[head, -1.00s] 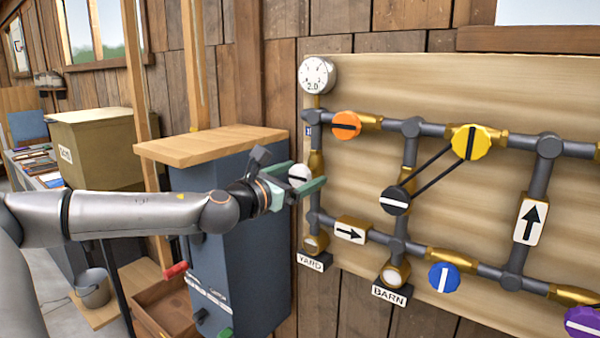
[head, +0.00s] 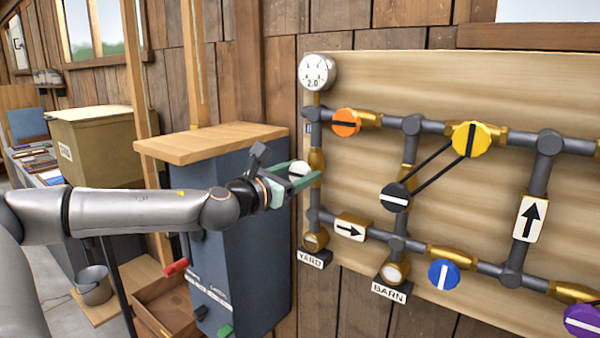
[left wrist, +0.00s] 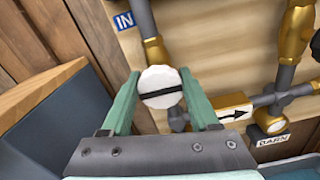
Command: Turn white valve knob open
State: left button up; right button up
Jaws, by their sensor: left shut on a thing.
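The white valve knob (head: 299,168) is on the left vertical pipe, under the gauge, and is partly hidden by my gripper in the head view. In the left wrist view the white knob (left wrist: 161,87) is round, with a black bar running across from one finger toward the other. My left gripper (head: 297,177) has green fingers, one on each side of the knob, and is shut on it. In the left wrist view the gripper (left wrist: 160,98) shows both fingers at the knob's sides. My right gripper is not in view.
Orange (head: 345,122), yellow (head: 471,139), black (head: 396,198), blue (head: 444,274) and purple (head: 583,321) knobs sit on the pipes to the right. A gauge (head: 317,72) is above. A blue-grey cabinet (head: 235,240) with a wooden top stands close by my left arm.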

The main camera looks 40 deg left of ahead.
pick_arm(q)
jog(key=shift+n, duration=0.3)
jog(key=n, duration=0.3)
jog(key=shift+n, duration=0.3)
jog(key=n, duration=0.4)
jog(key=shift+a+b, duration=0.15)
jog(key=shift+b, duration=0.2)
jog(key=n+b, duration=0.1)
jog(key=n, duration=0.4)
jog(key=shift+f, duration=0.1)
jog(key=n+b, duration=0.1)
jog(key=n, duration=0.3)
jog(key=shift+a+n+b, duration=0.1)
jog(key=shift+n+b, duration=0.2)
jog(key=shift+b, duration=0.05)
jog(key=o, duration=1.4)
jog(key=shift+c, duration=0.2)
